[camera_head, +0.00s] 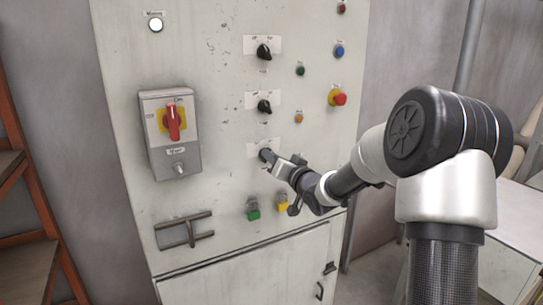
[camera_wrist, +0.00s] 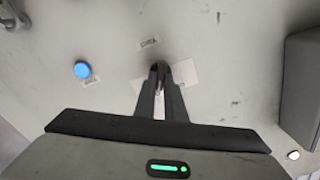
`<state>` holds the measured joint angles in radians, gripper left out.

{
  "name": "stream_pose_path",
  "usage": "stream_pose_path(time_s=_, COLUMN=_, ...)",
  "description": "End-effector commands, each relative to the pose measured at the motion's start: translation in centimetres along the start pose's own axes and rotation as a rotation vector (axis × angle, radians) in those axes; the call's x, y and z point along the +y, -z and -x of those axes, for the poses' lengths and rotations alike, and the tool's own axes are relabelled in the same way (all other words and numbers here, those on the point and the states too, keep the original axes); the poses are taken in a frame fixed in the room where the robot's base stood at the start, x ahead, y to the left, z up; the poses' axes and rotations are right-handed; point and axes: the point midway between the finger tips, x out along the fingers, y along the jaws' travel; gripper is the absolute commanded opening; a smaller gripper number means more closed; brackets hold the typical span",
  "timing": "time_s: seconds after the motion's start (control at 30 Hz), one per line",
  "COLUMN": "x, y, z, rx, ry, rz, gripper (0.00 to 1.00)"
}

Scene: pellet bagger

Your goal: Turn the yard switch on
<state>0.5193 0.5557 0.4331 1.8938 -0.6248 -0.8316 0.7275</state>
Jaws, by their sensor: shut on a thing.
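Three black rotary switches on white plates stand in a column on the pale panel. The upper knob (camera_head: 264,52) and middle knob (camera_head: 264,106) are uncovered. My gripper (camera_head: 270,157) is at the lowest switch, whose plate (camera_head: 254,146) shows beside it. In the wrist view my gripper (camera_wrist: 160,72) is shut on a knob, over a white plate (camera_wrist: 185,73). The fingers hide most of the knob, so its pointing direction cannot be told. The labels are too small to read, so I cannot tell which one says yard.
A grey box (camera_head: 190,160) with a red handle (camera_head: 173,121) sits left. A red button (camera_head: 339,97), an orange button (camera_head: 298,118) and a blue button (camera_head: 339,51) are at right.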

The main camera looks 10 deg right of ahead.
Motion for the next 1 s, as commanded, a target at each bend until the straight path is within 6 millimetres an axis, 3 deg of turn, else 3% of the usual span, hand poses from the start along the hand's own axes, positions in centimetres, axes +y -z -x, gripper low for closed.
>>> stream_pose_path(time_s=0.47, x=0.02, y=-0.03, z=0.01, rx=0.000, ry=0.000, rz=-0.018, gripper=0.00)
stream_pose_path(time_s=0.5, x=0.02, y=-0.02, z=0.01, rx=0.000, ry=0.000, rz=-0.018, gripper=0.12)
stream_pose_path(time_s=0.6, x=0.02, y=-0.03, z=0.01, rx=0.000, ry=0.000, rz=-0.017, gripper=0.29)
stream_pose_path(time_s=1.0, x=0.07, y=0.01, z=0.66, rx=0.000, ry=-0.001, rz=-0.015, gripper=0.29)
